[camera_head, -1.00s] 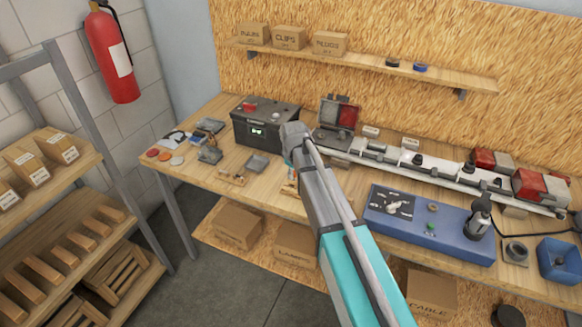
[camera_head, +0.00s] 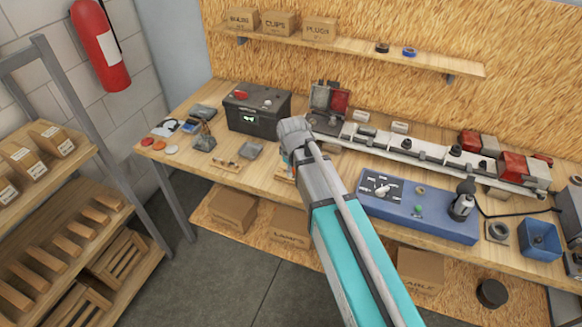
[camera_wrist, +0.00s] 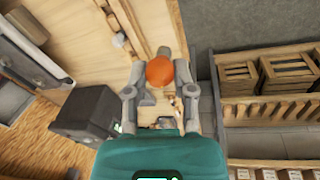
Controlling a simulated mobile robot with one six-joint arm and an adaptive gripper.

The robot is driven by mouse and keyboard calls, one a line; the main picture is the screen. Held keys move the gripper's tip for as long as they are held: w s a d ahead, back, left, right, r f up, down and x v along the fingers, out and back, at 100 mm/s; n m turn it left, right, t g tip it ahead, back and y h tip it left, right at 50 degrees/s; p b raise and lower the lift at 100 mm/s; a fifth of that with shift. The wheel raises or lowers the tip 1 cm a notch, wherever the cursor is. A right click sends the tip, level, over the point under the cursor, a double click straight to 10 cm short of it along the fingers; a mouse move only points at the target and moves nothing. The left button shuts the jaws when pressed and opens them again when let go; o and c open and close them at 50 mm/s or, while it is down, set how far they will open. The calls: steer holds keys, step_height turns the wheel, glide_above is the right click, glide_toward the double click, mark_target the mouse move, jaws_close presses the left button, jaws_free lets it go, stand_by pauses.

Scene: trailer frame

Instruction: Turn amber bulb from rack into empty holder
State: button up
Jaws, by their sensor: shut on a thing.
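The amber bulb (camera_wrist: 160,71) is a round orange glass in the wrist view. My gripper (camera_wrist: 159,77) is shut on it, with one finger on each side. In the head view my arm hides the bulb and most of the gripper. A small wooden rack (camera_head: 226,166) with small pieces stands near the bench's front edge, left of my arm. The white trailer frame (camera_head: 385,143) runs along the back of the bench. An opened lamp unit (camera_head: 327,97) with a red part stands at its left end. I cannot make out the empty holder.
A black battery box (camera_head: 257,110) stands left of the frame. A blue test box (camera_head: 415,213) with a dark plug lies right of my arm. Red lamps (camera_head: 507,167) sit at the frame's right end. A wooden shelf (camera_head: 355,48) hangs above. Bare bench shows left of my arm.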

stand_by(0.4)
step_height(320, 180, down, 5)
steer(key=b, duration=0.4)
steer(key=shift+r+b, duration=0.15)
steer(key=shift+b, duration=0.15)
steer(key=shift+s, duration=0.15)
